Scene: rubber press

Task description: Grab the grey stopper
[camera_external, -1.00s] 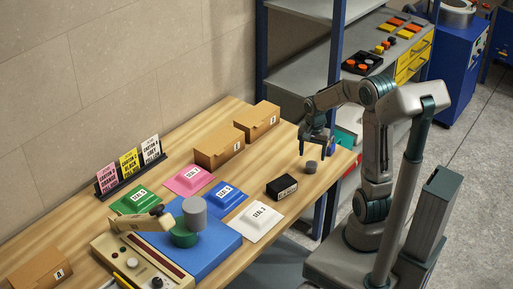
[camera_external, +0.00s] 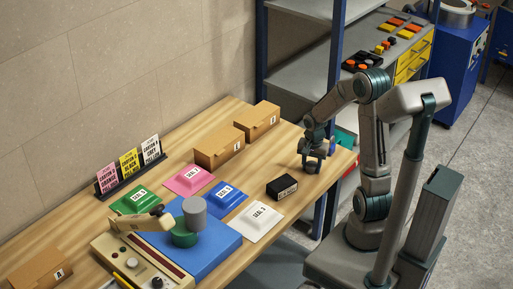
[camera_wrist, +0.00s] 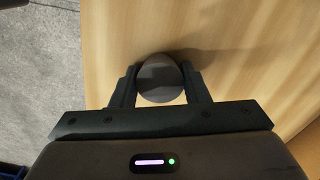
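The grey stopper (camera_wrist: 160,78) is a small round dark-grey piece at the near right end of the wooden table. In the wrist view it sits between the two fingers of my gripper (camera_wrist: 160,84), with a finger against each side. In the external view my gripper (camera_external: 313,165) is low over the table, pointing down, and its fingers mostly hide the stopper. The stopper appears to rest at table height.
A black box (camera_external: 282,187) stands to the left of my gripper. Two cardboard boxes (camera_external: 218,149) (camera_external: 257,122) stand farther back. Coloured seal pads and a press on a blue base (camera_external: 222,247) lie to the left. The table's right edge is close.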

